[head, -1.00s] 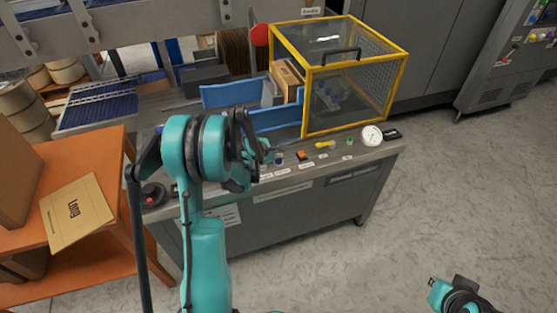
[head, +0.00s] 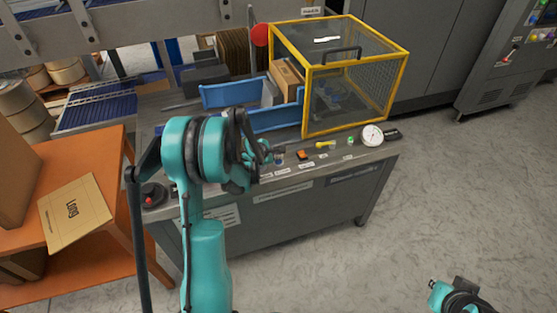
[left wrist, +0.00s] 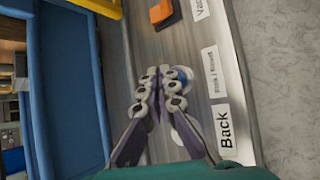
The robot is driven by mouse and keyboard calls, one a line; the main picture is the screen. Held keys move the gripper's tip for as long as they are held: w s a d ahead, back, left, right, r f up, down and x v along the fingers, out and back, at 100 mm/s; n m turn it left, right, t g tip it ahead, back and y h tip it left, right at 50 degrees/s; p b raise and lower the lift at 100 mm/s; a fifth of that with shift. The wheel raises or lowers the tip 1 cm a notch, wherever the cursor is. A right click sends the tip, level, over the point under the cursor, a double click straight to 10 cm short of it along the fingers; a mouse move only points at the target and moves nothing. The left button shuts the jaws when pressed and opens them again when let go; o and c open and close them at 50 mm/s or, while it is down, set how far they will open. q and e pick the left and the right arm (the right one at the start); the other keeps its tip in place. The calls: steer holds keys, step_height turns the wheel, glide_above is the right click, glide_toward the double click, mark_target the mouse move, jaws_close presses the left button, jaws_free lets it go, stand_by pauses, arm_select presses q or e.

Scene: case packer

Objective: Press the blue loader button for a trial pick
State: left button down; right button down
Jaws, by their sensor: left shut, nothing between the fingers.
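The blue loader button (head: 279,161) sits on the front strip of the grey machine bench (head: 290,196). In the left wrist view the blue button (left wrist: 184,80) shows just beside my fingertips, partly hidden by them. My left gripper (head: 276,150) is shut and empty, over the panel at the button. Its closed fingertips show in the left wrist view (left wrist: 162,78); I cannot tell if they touch the button. My right gripper (head: 434,284) is low at the bottom right, away from the bench; its jaws are too small to read.
A white button (left wrist: 178,136) is by the "Back" label. An orange switch (head: 302,155), a yellow knob (head: 325,144), a green button (head: 350,141) and a gauge (head: 372,135) are along the panel. A yellow-framed cage (head: 398,85) and blue tray (head: 275,119) stand behind. A red-topped control (head: 150,199) is at left.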

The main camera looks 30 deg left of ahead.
mark_target(277, 161)
arm_select(q)
steer(key=shift+f, duration=0.4)
steer(key=shift+r, duration=0.15)
stand_by(0.5)
steer(key=shift+r+p, duration=0.35)
steer(key=shift+r, duration=0.4)
steer(key=shift+r+p, duration=1.7)
steer(key=shift+r, duration=0.85)
steer(key=shift+f, duration=0.1)
